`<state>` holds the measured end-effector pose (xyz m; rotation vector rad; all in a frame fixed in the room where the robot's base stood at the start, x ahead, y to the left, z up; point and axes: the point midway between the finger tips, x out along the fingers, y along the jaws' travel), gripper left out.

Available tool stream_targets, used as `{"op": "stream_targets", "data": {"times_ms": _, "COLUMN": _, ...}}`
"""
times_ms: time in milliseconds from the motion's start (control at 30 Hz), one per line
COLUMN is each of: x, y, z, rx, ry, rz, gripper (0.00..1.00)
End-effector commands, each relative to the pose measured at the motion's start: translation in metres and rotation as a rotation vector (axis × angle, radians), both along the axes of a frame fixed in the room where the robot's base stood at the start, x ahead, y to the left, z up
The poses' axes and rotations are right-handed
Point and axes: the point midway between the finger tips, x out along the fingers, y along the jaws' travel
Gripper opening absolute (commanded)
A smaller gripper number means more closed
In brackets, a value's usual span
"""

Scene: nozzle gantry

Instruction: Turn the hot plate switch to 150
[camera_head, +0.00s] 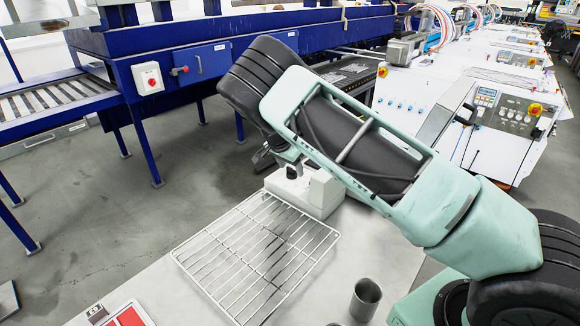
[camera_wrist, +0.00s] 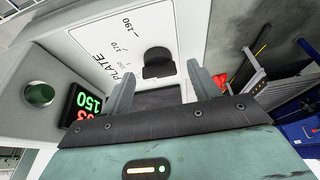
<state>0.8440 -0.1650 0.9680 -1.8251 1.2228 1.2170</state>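The white hot plate (camera_head: 318,196) stands on the table at the far end of the wire rack in the head view, partly hidden by my arm. Its white panel (camera_wrist: 105,32) fills the upper left of the wrist view, with "PLATE" and scale marks including 190 and 170. The black switch knob (camera_wrist: 158,64) sits on this panel. A dark display (camera_wrist: 82,106) shows green 150 and partly hidden red digits. My gripper (camera_wrist: 160,76) is open, with one finger on each side of the knob in the picture; I cannot tell whether they touch it.
A wire rack (camera_head: 257,254) lies on the table, with a grey cup (camera_head: 365,299) and a red-and-white item (camera_head: 125,315) nearer. A blue machine frame (camera_head: 130,75) stands behind on the left. White cabinets (camera_head: 495,118) line the right. The floor between is clear.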

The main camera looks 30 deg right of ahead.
Motion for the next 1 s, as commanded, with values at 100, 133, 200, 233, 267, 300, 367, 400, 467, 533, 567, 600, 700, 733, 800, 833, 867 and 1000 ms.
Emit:
{"op": "stream_targets", "data": {"times_ms": 100, "x": 0.0, "y": 0.0, "z": 0.0, "rx": 0.0, "ry": 0.001, "rz": 0.0, "gripper": 0.61}}
{"op": "stream_targets", "data": {"times_ms": 133, "x": 0.0, "y": 0.0, "z": 0.0, "rx": 0.0, "ry": 0.001, "rz": 0.0, "gripper": 0.61}}
{"op": "stream_targets", "data": {"times_ms": 200, "x": 0.0, "y": 0.001, "z": 0.001, "rx": 0.0, "ry": 0.0, "rz": 0.0, "gripper": 0.61}}
{"op": "stream_targets", "data": {"times_ms": 233, "x": 0.0, "y": 0.001, "z": 0.003, "rx": 0.0, "ry": 0.0, "rz": 0.0, "gripper": 0.61}}
{"op": "stream_targets", "data": {"times_ms": 267, "x": -0.001, "y": 0.002, "z": 0.005, "rx": 0.0, "ry": -0.001, "rz": 0.0, "gripper": 0.61}}
{"op": "stream_targets", "data": {"times_ms": 300, "x": -0.001, "y": 0.004, "z": 0.009, "rx": 0.0, "ry": -0.001, "rz": 0.0, "gripper": 0.61}}
{"op": "stream_targets", "data": {"times_ms": 367, "x": -0.002, "y": 0.007, "z": 0.016, "rx": 0.0, "ry": -0.001, "rz": 0.001, "gripper": 0.61}}
{"op": "stream_targets", "data": {"times_ms": 400, "x": -0.003, "y": 0.01, "z": 0.023, "rx": 0.001, "ry": -0.003, "rz": 0.001, "gripper": 0.61}}
{"op": "stream_targets", "data": {"times_ms": 467, "x": -0.005, "y": 0.015, "z": 0.034, "rx": 0.002, "ry": -0.003, "rz": 0.002, "gripper": 0.61}}
{"op": "stream_targets", "data": {"times_ms": 533, "x": -0.007, "y": 0.021, "z": 0.049, "rx": 0.003, "ry": -0.004, "rz": 0.003, "gripper": 0.61}}
{"op": "stream_targets", "data": {"times_ms": 567, "x": -0.009, "y": 0.023, "z": 0.056, "rx": 0.002, "ry": -0.003, "rz": 0.002, "gripper": 0.61}}
{"op": "stream_targets", "data": {"times_ms": 600, "x": -0.01, "y": 0.027, "z": 0.065, "rx": 0.002, "ry": -0.004, "rz": 0.003, "gripper": 0.61}}
{"op": "stream_targets", "data": {"times_ms": 700, "x": -0.014, "y": 0.035, "z": 0.087, "rx": 0.001, "ry": -0.003, "rz": 0.002, "gripper": 0.61}}
{"op": "stream_targets", "data": {"times_ms": 733, "x": -0.014, "y": 0.038, "z": 0.094, "rx": 0.002, "ry": -0.005, "rz": 0.003, "gripper": 0.61}}
{"op": "stream_targets", "data": {"times_ms": 800, "x": -0.017, "y": 0.043, "z": 0.108, "rx": 0.003, "ry": -0.004, "rz": 0.002, "gripper": 0.61}}
{"op": "stream_targets", "data": {"times_ms": 833, "x": -0.018, "y": 0.045, "z": 0.114, "rx": 0.002, "ry": -0.003, "rz": 0.002, "gripper": 0.61}}
{"op": "stream_targets", "data": {"times_ms": 867, "x": -0.019, "y": 0.048, "z": 0.12, "rx": 0.002, "ry": -0.003, "rz": 0.002, "gripper": 0.61}}
{"op": "stream_targets", "data": {"times_ms": 1000, "x": -0.022, "y": 0.056, "z": 0.142, "rx": 0.002, "ry": -0.002, "rz": 0.001, "gripper": 0.61}}
